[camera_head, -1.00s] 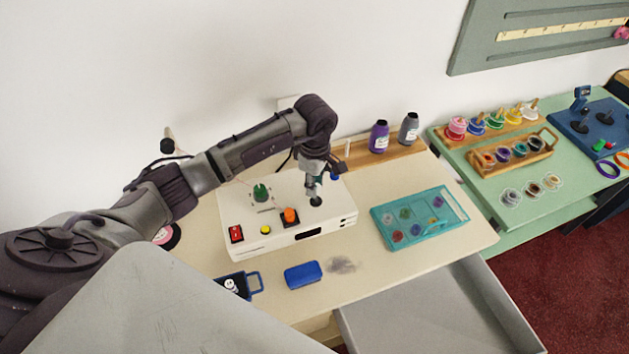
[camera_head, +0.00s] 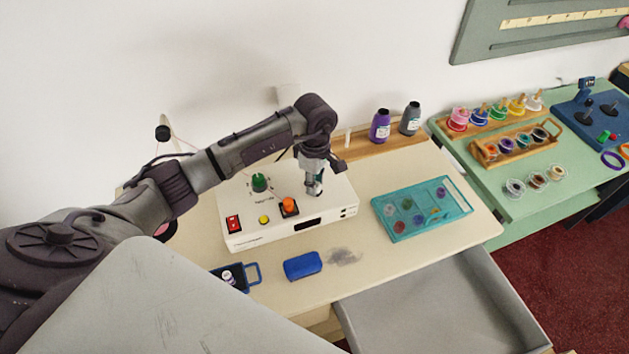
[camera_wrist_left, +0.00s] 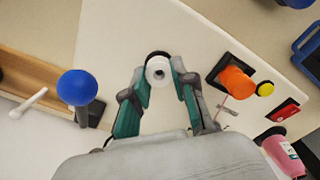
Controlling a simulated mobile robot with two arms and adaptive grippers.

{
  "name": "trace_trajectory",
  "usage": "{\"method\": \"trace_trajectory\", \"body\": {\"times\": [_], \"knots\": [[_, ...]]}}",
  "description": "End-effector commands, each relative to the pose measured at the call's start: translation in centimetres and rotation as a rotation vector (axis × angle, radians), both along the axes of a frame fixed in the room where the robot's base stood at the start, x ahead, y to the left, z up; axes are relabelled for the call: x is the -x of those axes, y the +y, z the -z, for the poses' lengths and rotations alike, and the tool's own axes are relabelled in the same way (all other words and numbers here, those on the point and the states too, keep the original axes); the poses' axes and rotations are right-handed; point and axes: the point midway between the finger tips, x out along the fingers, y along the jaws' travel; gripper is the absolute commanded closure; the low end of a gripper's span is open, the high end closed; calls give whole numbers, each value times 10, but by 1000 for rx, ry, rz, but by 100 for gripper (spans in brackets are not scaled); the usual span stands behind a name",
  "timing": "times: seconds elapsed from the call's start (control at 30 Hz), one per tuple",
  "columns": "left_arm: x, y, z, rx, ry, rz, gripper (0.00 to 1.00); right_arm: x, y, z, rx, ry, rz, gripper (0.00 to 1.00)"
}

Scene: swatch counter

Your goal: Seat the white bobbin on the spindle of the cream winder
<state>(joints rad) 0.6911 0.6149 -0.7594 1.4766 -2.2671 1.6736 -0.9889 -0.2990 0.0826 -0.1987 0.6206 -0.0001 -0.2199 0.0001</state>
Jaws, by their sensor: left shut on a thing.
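The cream winder (camera_head: 275,230) is a box on the table with a red switch, a yellow button, an orange knob and a green knob. My left gripper (camera_head: 314,193) is over the right part of its top. In the left wrist view, the white bobbin (camera_wrist_left: 158,71) sits between the fingertips of my left gripper (camera_wrist_left: 162,84), which is shut on it. A black disc shows just behind the bobbin. The spindle is hidden, and I cannot tell whether the bobbin is around it or just above it. My right gripper is not in view.
A blue ball-topped lever (camera_wrist_left: 77,87) stands beside the gripper. A teal case (camera_head: 385,208) lies right of the winder. A blue block (camera_head: 302,265) and a blue-handled tray (camera_head: 252,274) lie in front. Purple (camera_head: 380,126) and grey (camera_head: 411,118) bottles stand behind. A grey drawer (camera_head: 430,310) is open.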

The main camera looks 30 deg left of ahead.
Motion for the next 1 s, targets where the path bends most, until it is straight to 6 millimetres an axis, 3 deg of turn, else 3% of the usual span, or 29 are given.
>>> {"method": "trace_trajectory", "body": {"times": [0.23, 0.27, 0.43, 0.77, 1.0], "knots": [[0, 0, 0, 0, 0, 0, 88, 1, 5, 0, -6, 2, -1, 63], [0, 0, 0, 0, 0, 0, 72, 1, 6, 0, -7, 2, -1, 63], [0, 0, 0, 0, 0, 0, 45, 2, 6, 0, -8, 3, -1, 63], [0, 0, -2, -1, -1, 0, 45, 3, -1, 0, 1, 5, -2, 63], [-2, 1, -37, -1, -6, 1, 45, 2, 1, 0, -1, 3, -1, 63]]}}
